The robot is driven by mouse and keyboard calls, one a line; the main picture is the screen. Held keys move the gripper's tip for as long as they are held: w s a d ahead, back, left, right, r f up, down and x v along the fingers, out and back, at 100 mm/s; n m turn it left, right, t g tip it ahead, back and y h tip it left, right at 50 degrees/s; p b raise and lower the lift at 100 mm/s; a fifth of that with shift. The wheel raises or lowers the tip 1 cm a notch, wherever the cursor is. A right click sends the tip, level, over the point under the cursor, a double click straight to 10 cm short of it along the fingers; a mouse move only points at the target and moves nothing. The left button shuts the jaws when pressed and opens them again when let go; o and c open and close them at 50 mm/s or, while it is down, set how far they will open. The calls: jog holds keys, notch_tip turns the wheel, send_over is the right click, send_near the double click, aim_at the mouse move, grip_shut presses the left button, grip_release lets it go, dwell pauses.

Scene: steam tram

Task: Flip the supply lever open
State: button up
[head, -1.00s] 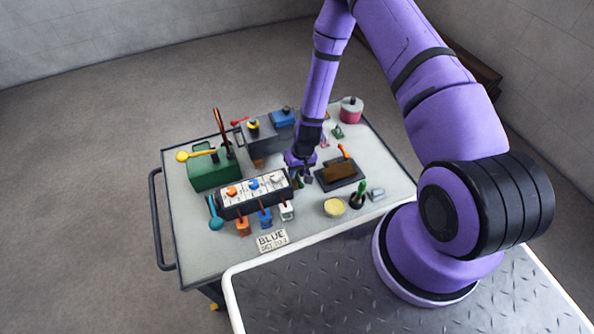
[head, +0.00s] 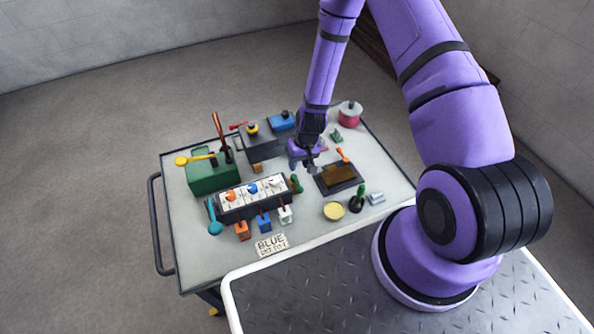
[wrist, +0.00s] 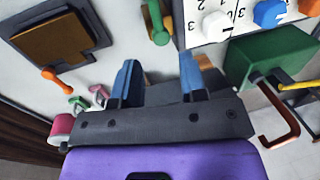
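No lever carries a label I can read as supply. A green lever (head: 296,184) sits at the right end of the white knob panel (head: 243,204); it shows upright at top centre in the wrist view (wrist: 158,24). A teal lever (head: 214,223) sits at the panel's left end. A green box (head: 212,177) carries a yellow-handled lever (head: 190,159) and a tall red-brown lever (head: 219,129). My gripper (head: 311,168) hangs just behind and right of the green lever. In the wrist view its blue fingers (wrist: 157,68) are apart, with nothing held between them.
The dark tray with a brown pad (head: 339,177) and an orange lever (head: 343,155) lies right of my gripper. Blue and grey boxes (head: 264,146) stand behind.

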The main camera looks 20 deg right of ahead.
jog(key=shift+d+r, duration=0.25)
jog(key=shift+r, duration=0.85)
jog(key=shift+d+r, duration=0.2)
jog(key=shift+r, duration=0.85)
jog(key=shift+r, duration=0.1)
notch_tip(320, 180, up, 33)
jog(key=s+d+t+h, duration=0.1)
jog(key=d+t, duration=0.1)
jog(key=d, duration=0.1)
jog(key=s+d+r+t, duration=0.1)
jog(key=s+r, duration=0.8)
jog(key=s, duration=0.2)
jog(key=s+d+r+t+h, duration=0.1)
jog(key=s+r+t, duration=0.1)
jog(key=s+r, duration=0.7)
jog(key=s, duration=0.3)
jog(key=shift+r, duration=0.25)
jog(key=shift+w, duration=0.1)
